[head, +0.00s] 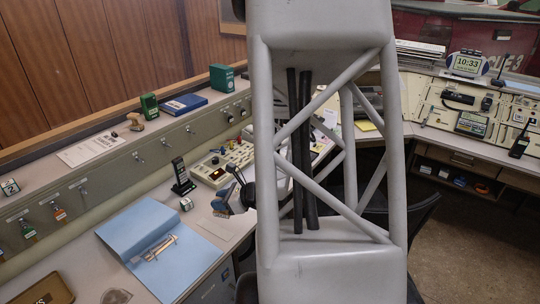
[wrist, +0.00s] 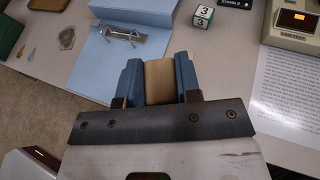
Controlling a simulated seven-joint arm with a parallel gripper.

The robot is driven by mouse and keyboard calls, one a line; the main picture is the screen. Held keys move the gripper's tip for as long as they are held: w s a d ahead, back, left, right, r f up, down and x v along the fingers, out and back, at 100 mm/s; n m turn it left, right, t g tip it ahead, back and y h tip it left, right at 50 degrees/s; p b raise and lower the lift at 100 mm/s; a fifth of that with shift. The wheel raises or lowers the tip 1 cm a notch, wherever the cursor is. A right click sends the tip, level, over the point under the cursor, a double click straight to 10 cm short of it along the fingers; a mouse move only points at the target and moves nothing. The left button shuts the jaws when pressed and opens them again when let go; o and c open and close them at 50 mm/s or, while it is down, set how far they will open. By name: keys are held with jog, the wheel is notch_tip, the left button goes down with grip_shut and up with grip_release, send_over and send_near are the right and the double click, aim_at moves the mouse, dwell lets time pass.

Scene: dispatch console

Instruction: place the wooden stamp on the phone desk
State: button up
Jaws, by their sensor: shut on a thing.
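My gripper (wrist: 160,80) is shut on a tan wooden block, which looks like the wooden stamp (wrist: 160,82). The stamp sits between the two blue fingers, and its lower end is hidden. In the head view, my gripper (head: 226,203) is small and dark, above the near desk, just right of the blue folder; the stamp is hard to make out there. A cream desk panel with a black handset (head: 458,98) stands at the right in the head view. It may be the phone desk (head: 440,138); I cannot tell for sure.
An open blue folder (head: 150,240) lies on the near desk, with a black cordless phone (head: 182,178), a numbered cube (head: 186,204) and a button console (head: 225,162) behind it. A radio (head: 520,142) stands on the right desk. My arm hides the middle.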

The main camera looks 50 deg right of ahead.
jog(key=shift+d+f, duration=0.15)
jog(key=shift+f, duration=2.35)
jog(key=w+d+f, duration=0.1)
jog(key=w+d, duration=0.7)
jog(key=w, duration=0.5)
jog(key=shift+w+d+f, duration=0.2)
jog(key=shift+w+f, duration=0.05)
jog(key=shift+f, duration=1.75)
jog(key=o, duration=0.9)
jog(key=shift+f, duration=0.15)
